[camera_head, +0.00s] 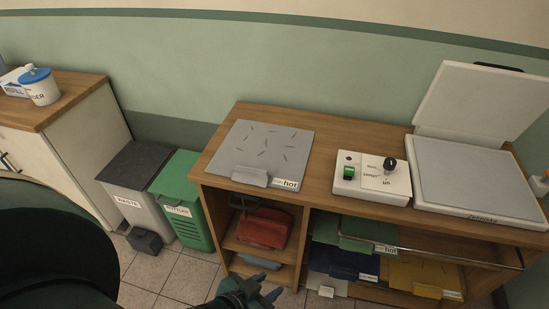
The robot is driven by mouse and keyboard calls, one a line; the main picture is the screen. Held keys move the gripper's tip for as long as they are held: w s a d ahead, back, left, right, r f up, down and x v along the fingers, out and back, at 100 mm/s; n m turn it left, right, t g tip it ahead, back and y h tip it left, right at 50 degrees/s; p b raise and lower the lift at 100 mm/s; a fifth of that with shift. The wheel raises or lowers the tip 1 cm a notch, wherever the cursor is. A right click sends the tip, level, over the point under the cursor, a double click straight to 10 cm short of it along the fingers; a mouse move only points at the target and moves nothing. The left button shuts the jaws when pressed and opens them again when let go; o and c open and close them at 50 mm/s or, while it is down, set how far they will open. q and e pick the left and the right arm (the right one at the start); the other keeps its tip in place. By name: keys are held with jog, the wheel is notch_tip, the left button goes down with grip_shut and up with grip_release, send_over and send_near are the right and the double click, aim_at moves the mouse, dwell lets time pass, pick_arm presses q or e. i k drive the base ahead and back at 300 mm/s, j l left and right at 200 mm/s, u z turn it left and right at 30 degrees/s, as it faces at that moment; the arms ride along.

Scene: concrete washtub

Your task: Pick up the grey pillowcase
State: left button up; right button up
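The grey pillowcase (262,146) appears to be the flat grey cloth with dark creases on the left part of the wooden counter top. A grey clip-like piece (250,176) and a white tag ending in "hot" (287,184) are at its front edge. My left gripper (265,286) is at the bottom of the view, in front of the shelf unit, below and apart from the cloth. Its two fingertips are spread with nothing visible between them. My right gripper is out of view.
A white control box (372,178) and a press with a raised lid (475,180) stand right of the cloth. A green bin (183,200) stands at the left.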

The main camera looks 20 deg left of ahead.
aim_at(262, 154)
jog(key=z, duration=0.75)
jog(key=k+l+u, duration=0.1)
jog(key=u, duration=1.5)
